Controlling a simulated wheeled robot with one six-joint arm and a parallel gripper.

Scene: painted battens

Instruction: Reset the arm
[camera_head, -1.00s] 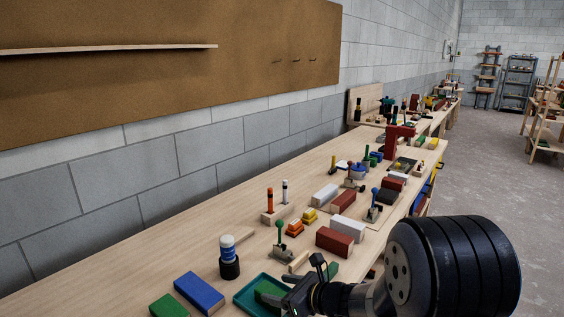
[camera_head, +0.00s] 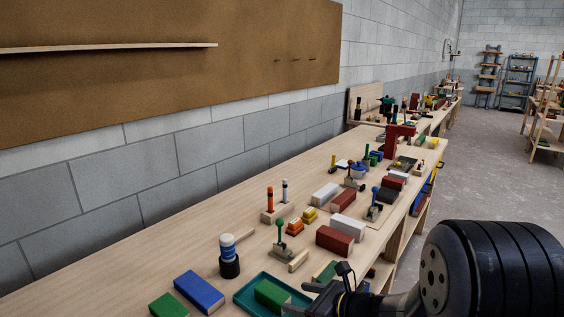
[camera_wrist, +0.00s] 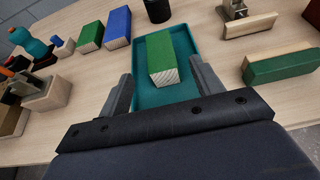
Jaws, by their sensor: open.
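My gripper (camera_wrist: 165,95) is open and empty in the wrist view, its two fingers pointing toward a teal tray. In the head view my gripper (camera_head: 325,287) is at the lower right, over the bench's front side by the tray. A green batten (camera_wrist: 172,55) with a pale end lies in the teal tray (camera_wrist: 148,97), between the fingers in the picture but not gripped. In the head view the green batten (camera_head: 271,294) lies in the tray (camera_head: 243,299), clear of my gripper.
A blue block (camera_head: 199,292) and another green block (camera_head: 168,306) lie left of the tray. A dark cup with a white-and-blue piece (camera_head: 229,255) stands behind them. Brown-red and white blocks (camera_head: 334,239) and upright tools crowd the bench farther back. Bare wood (camera_head: 130,270) lies along the wall side.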

